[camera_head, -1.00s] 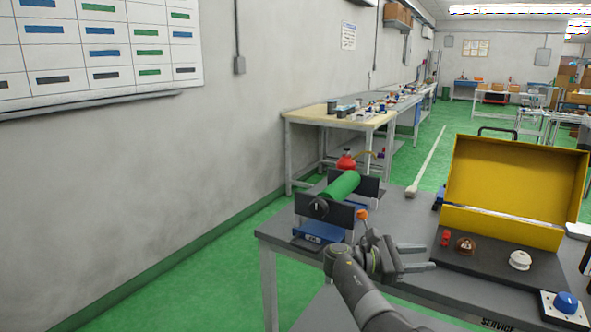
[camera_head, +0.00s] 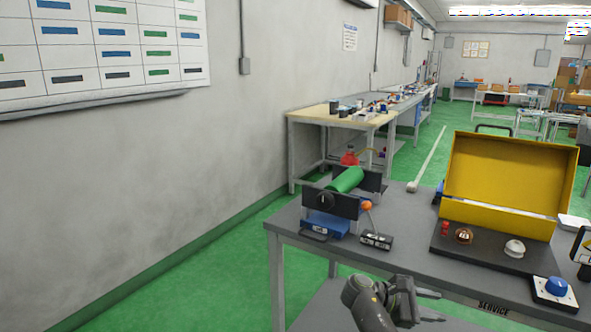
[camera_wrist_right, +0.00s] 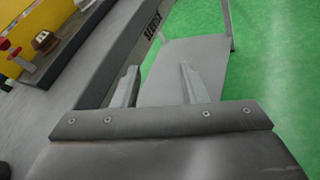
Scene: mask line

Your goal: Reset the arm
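My right gripper (camera_head: 441,306) is in front of the grey service table (camera_head: 330,263), low in the head view, near the table's front edge. Its two fingers are apart with nothing between them. In the right wrist view the open fingers (camera_wrist_right: 158,82) point toward the lower shelf and green floor, beside the table edge. My left gripper is not in view.
On the table are a green cylinder (camera_head: 346,180) in a black-sided holder, a small black labelled block (camera_head: 376,241), an open yellow case (camera_head: 513,177), a dark mat with small parts, and a blue-knobbed box (camera_head: 556,290). Green floor lies open at left.

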